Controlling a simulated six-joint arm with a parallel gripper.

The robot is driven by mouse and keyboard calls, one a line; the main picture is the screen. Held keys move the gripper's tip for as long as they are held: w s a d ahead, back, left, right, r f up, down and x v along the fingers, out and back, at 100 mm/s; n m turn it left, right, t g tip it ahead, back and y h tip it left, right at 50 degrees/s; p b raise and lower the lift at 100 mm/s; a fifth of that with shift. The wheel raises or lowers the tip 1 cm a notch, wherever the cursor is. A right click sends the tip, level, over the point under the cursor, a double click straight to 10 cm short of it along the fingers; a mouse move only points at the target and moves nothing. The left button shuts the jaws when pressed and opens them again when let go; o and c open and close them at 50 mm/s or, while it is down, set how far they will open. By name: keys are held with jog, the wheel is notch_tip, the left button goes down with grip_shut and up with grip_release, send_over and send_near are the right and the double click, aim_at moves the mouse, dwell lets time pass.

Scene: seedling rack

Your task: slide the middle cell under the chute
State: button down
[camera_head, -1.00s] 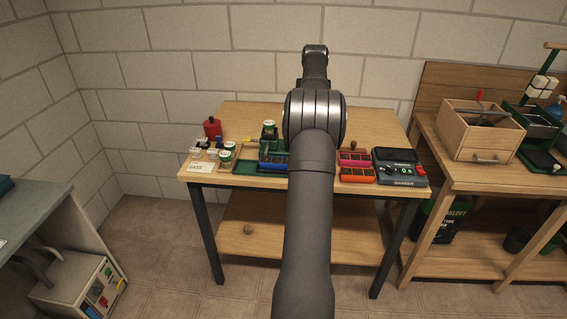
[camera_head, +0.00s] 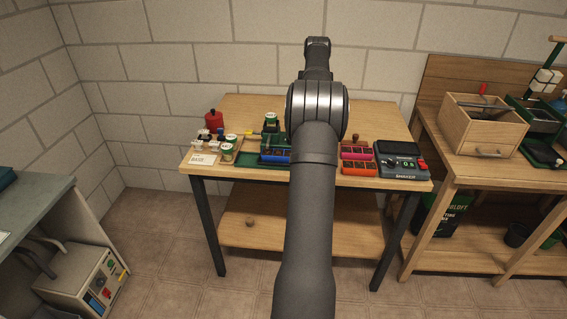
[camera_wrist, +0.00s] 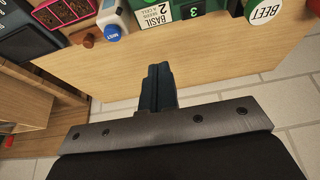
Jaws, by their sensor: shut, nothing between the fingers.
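The blue and green rack (camera_head: 275,152) stands on the bench left of my arm in the head view. In the wrist view its near face carries a white "BASIL" card (camera_wrist: 155,14) and green number plates (camera_wrist: 194,11). I cannot clearly make out the middle cell or the chute; they are cut off above in the wrist view and tiny or hidden by my arm in the head view. My gripper (camera_wrist: 158,70) is shut and empty in the wrist view, over the bare bench top, apart from the rack. The head view hides its fingertips behind my arm.
A blue "MIST" knob (camera_wrist: 113,33) and a pink cell tray (camera_wrist: 65,10) are near the rack. A "BEET" pot (camera_wrist: 264,12) stands on its other side. A dark shaker unit (camera_head: 400,160) is at the bench's right. The bench top (camera_wrist: 120,75) is clear around my fingers.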

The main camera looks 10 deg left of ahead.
jog(key=c, duration=1.7)
grip_release()
jog(key=shift+s+f, duration=0.1)
jog(key=shift+f, duration=0.15)
jog(key=shift+o, duration=0.7)
jog(key=s+d+f+m+g+y, duration=0.1)
jog(key=s+f+m+g+y, duration=0.1)
jog(key=f, duration=0.6)
jog(key=s+y, duration=0.1)
jog(key=s, duration=0.1)
jog(key=shift+s+d+m, duration=0.2)
jog(key=shift+s+m, duration=0.1)
jog(key=shift+m, duration=0.1)
jog(key=s+f+m+y, duration=0.1)
jog(key=s+f, duration=0.1)
jog(key=s+f+m+g+y, duration=0.1)
jog(key=s+f+m+y, duration=0.1)
jog(key=s+f, duration=0.1)
jog(key=s+f+m+y, duration=0.2)
jog(key=shift+s+d+f+g, duration=0.15)
jog(key=shift+d+f+g, duration=0.05)
jog(key=shift+d+g, duration=0.1)
jog(key=s+d+f+m+t+y, duration=0.4)
jog(key=s+d+m+t, duration=0.7)
jog(key=m, duration=0.8)
jog(key=shift+t+y, duration=0.4)
jog(key=x, duration=1.9)
jog(key=shift+w+a+r, duration=0.15)
jog(key=shift+a+r, duration=0.1)
jog(key=shift+r, duration=0.1)
